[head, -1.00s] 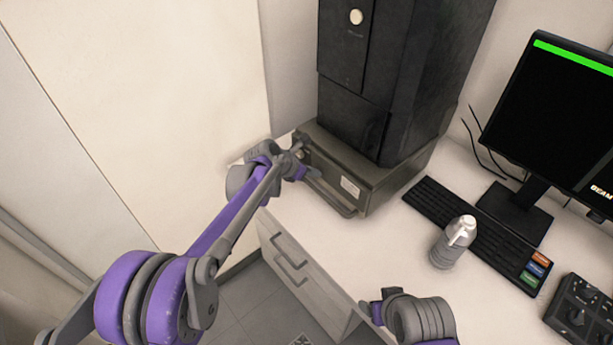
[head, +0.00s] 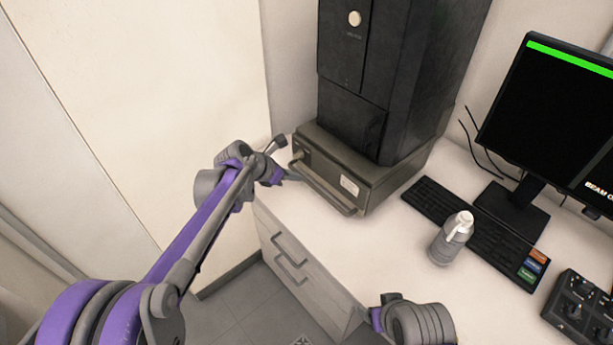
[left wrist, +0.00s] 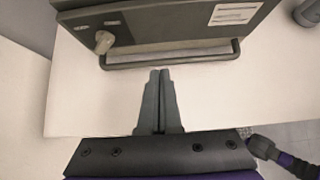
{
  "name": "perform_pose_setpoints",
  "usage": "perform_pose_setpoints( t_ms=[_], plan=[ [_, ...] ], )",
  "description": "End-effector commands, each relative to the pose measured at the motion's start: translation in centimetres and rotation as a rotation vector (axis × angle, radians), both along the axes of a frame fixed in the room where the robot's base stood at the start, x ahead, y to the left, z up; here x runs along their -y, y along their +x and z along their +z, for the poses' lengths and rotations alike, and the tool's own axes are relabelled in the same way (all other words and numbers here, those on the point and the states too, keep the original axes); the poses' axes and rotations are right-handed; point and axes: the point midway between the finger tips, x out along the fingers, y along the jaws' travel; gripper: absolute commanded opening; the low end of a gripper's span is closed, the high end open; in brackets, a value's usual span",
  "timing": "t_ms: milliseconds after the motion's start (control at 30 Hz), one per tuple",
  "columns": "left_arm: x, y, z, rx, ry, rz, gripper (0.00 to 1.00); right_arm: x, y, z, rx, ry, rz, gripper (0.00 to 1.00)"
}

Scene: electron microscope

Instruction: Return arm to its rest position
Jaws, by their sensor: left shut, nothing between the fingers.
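My left arm comes in from the left in the head view. Its gripper (head: 292,177) is beside the front left of the grey base unit (head: 368,183), at the handle bar. In the left wrist view the two grey fingers (left wrist: 160,75) are together with nothing between them. The tips point at the handle bar (left wrist: 172,62) and are apart from it, over the white desktop. A joint of my right arm shows at the bottom of the head view; its gripper does not show.
A black tower (head: 360,75) stands on the base unit. A keyboard (head: 480,236), a grey bottle (head: 450,240), a monitor (head: 550,120) and a control box (head: 583,305) are on the desk (head: 340,250). Drawers (head: 300,265) lie below. Floor at the lower left is open.

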Motion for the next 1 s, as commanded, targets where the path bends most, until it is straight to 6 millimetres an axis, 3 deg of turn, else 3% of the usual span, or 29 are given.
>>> perform_pose_setpoints(
  t_ms=[200,567,667,767,1000],
  plan=[
    [-2.3,-1.6,2.8,-0.001,0.001,0.001,0.00,0.0,0.1,0.2,0.001,0.000,0.000,0.70],
    [-3.2,-2.4,3.9,0.004,0.008,-0.006,0.00,0.0,0.1,0.3,0.001,0.000,0.000,0.70],
    [-3.9,-3.6,4.4,0.046,0.060,-0.056,0.00,0.0,0.1,0.6,0.002,0.000,0.000,0.70],
    [-5.4,-6.5,5.4,0.142,0.191,-0.181,0.00,0.0,0.2,1.3,0.004,0.000,0.000,0.70],
    [-10.9,-17.1,6.9,0.435,0.664,-0.698,0.00,0.0,0.6,3.5,0.013,0.000,0.000,0.70]
  ],
)
